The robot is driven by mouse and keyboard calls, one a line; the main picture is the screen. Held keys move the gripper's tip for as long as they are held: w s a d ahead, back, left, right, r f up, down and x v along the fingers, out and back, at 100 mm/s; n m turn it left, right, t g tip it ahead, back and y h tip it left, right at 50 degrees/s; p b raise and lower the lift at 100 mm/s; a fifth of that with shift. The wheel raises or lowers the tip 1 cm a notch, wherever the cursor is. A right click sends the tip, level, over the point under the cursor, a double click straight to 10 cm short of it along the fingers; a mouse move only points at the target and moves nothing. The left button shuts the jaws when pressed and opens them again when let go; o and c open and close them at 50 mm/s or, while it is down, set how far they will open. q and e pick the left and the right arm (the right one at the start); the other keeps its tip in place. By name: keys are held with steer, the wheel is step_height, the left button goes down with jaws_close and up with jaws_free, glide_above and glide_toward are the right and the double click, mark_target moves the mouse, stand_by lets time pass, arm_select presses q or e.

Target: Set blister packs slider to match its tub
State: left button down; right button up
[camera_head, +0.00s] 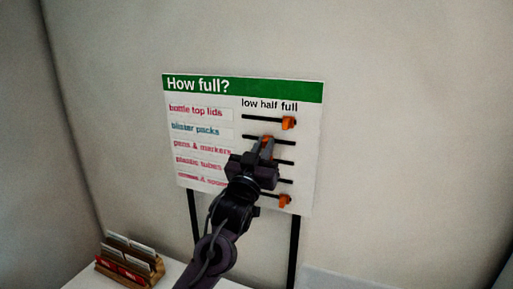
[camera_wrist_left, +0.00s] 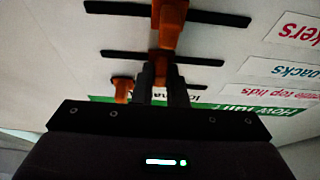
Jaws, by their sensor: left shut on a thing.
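The white board headed "How full?" (camera_head: 225,89) stands against the wall, with columns low, half and full. The blister packs label (camera_head: 195,130) is the second row. Its orange slider (camera_head: 267,141) sits near the middle of its black track (camera_head: 288,142), about under "half". My left gripper (camera_head: 263,147) is shut on this slider, its fingers pointing at the board. In the left wrist view, upside down, the slider (camera_wrist_left: 161,66) shows between the two fingers (camera_wrist_left: 161,82). The blister packs tub is not in view. My right gripper is not in view.
The bottle top lids slider (camera_head: 289,123) is at the full end just above. The bottom row's slider (camera_head: 285,200) is toward full. The pens and markers slider (camera_wrist_left: 168,18) is near mid-track in the wrist view. A wooden card holder (camera_head: 130,262) stands lower left.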

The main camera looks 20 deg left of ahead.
arm_select(q)
steer(key=shift+a, duration=0.1)
steer(key=c, duration=1.6)
jaws_free()
steer(key=shift+o, duration=0.8)
steer(key=shift+s, duration=0.1)
steer(key=shift+s+f+b, duration=0.25)
steer(key=shift+b, duration=0.05)
steer(key=b+v, duration=0.3)
steer(key=v, duration=0.4)
steer(key=shift+r+b, duration=0.2)
steer(key=shift+b, duration=0.1)
steer(key=shift+s, duration=0.1)
